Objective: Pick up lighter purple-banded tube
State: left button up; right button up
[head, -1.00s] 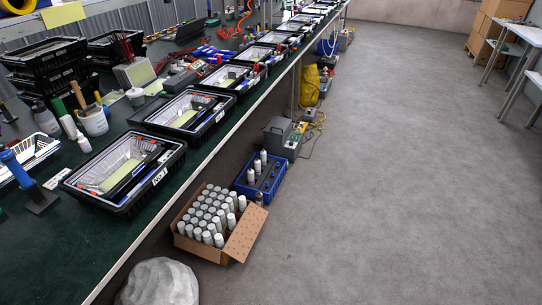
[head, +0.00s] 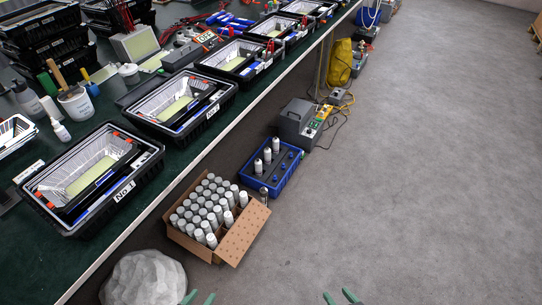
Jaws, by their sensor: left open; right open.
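I cannot make out a purple-banded tube in the head view. Many grey and white capped tubes (head: 205,207) stand upright in an open cardboard box (head: 238,240) on the floor. A blue crate (head: 285,181) behind it holds a few white tubes (head: 267,155) and dark inserts; any bands are too small to tell. The green fingertips of my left gripper (head: 198,298) show at the bottom edge, open and empty, below the cardboard box. The fingertips of my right gripper (head: 339,297) show further right, also open, over bare floor.
A green bench (head: 185,158) with black trays (head: 140,171) runs along the left above the floor items. A grey rock-like lump (head: 145,280) lies left of my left gripper. A grey case (head: 297,120) and yellow bag (head: 340,62) stand further back. The floor at right is clear.

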aim_at(276, 141)
jog(key=i+l, duration=0.25)
jog(key=u, duration=0.8)
jog(key=i+l+u, duration=0.15)
jog(key=l+u, duration=0.3)
jog(key=i+l+u, duration=0.15)
jog(key=u, duration=0.35)
jog(key=l+u, duration=0.5)
jog(key=l, duration=0.45)
jog(key=l+u, duration=0.1)
jog(key=l, duration=0.35)
jog(key=k+l, duration=0.1)
jog(key=l, duration=0.35)
jog(key=l+u, duration=0.15)
jog(key=l, duration=0.35)
jog(key=k+l+u, duration=0.1)
jog(key=l, duration=0.35)
jog(key=k, duration=0.05)
